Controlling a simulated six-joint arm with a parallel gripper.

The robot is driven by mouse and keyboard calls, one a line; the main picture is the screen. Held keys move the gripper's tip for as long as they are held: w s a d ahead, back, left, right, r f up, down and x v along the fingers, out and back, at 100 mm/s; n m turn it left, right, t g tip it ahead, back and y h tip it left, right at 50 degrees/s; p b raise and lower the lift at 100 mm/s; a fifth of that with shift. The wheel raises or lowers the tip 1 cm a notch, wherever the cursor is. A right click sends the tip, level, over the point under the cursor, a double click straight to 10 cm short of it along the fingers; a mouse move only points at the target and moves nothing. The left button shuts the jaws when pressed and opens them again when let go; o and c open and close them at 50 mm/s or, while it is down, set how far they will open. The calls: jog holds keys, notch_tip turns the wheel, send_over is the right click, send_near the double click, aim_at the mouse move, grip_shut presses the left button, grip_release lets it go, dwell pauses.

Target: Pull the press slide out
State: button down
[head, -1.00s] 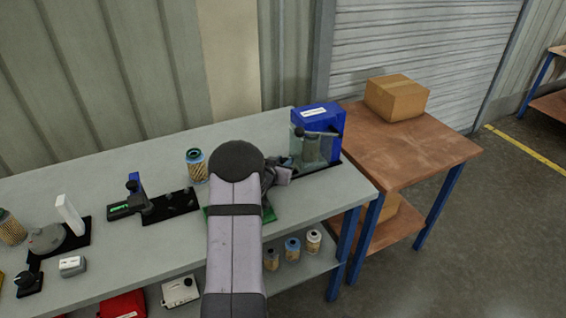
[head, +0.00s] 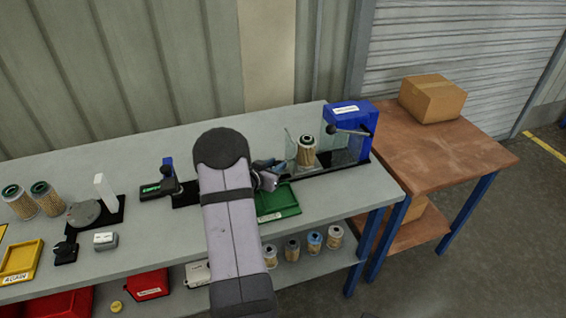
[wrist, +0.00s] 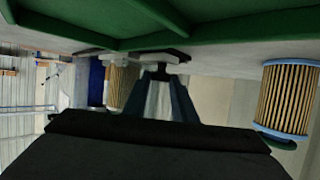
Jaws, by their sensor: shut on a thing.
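The blue press (head: 350,125) with a lever stands at the right end of the bench. Its slide (head: 320,166) sticks out leftward along a black base, and a tan pleated cartridge (head: 307,152) stands upright on it beside a clear guard. My gripper (head: 268,177) is at the slide's left end, shut on the slide's handle; the exact contact is hard to see. In the wrist view my gripper (wrist: 163,72) closes at a dark and grey piece, with the tan cartridge (wrist: 121,84) just beyond.
A green tray (head: 293,209) lies just in front of my gripper. A blue-capped cartridge (wrist: 287,97) shows in the wrist view, hidden behind my arm in the head view. A small device with a green display (head: 158,190) stands to the left.

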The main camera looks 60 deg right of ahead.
jog(key=shift+w+a+f, duration=0.1)
jog(key=shift+w+a, duration=0.05)
jog(key=shift+w, duration=0.1)
jog(key=c, duration=1.8)
grip_release()
jog(key=shift+a, duration=0.1)
jog(key=shift+b+v, duration=0.7)
jog(key=shift+v, duration=2.9)
